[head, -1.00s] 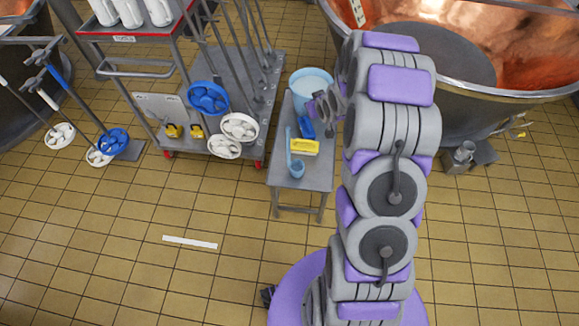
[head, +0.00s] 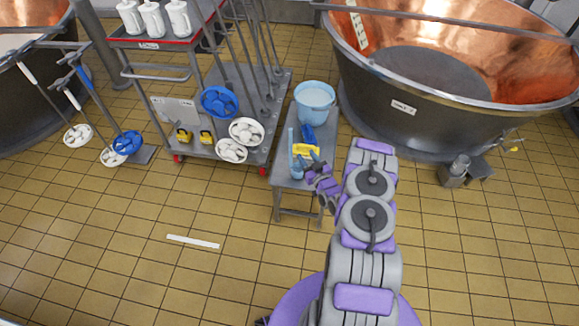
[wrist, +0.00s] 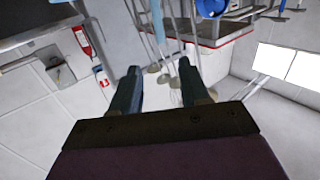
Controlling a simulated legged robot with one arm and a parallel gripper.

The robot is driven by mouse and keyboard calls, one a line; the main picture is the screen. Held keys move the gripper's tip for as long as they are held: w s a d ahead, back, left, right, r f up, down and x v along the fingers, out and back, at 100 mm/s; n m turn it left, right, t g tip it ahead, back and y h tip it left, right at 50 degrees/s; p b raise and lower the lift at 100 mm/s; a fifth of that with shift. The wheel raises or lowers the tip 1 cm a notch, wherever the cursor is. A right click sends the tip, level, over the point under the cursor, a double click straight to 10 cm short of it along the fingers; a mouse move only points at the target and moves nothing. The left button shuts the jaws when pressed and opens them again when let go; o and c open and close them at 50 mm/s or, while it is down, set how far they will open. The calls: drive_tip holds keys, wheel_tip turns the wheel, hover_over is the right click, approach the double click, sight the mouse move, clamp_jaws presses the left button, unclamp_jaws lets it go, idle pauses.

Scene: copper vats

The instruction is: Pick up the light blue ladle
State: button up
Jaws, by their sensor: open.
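The light blue ladle (head: 292,142) lies on the small grey metal table (head: 285,183) in the head view, along its left side. Its handle points away from me and its bowl is at the near end, partly hidden by my gripper. My gripper (head: 309,163) is over the near part of the table, close to the right of the ladle's bowl. In the wrist view my gripper (wrist: 158,72) has its two fingers apart with nothing held between them. A light blue strip shows at the top there; I cannot tell whether it is the ladle.
A yellow brush (head: 306,149), a blue item (head: 308,132) and a light blue bucket (head: 315,95) are on the table beyond my gripper. A trolley (head: 235,95) with hanging tools stands left. A copper vat (head: 430,110) stands right.

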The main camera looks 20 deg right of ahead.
drive_tip(key=b, duration=0.2)
approach(291, 133)
drive_tip(key=w+b, duration=0.1)
drive_tip(key=w, duration=0.4)
drive_tip(key=shift+w, duration=0.2)
drive_tip(key=w, duration=0.1)
drive_tip(key=w+b, duration=0.1)
drive_tip(key=w, duration=0.1)
drive_tip(key=w+b, duration=0.1)
drive_tip(key=w, duration=0.1)
drive_tip(key=shift+f, duration=0.35)
drive_tip(key=shift+w, duration=0.2)
drive_tip(key=shift+d, duration=0.1)
drive_tip(key=shift+c, duration=0.3)
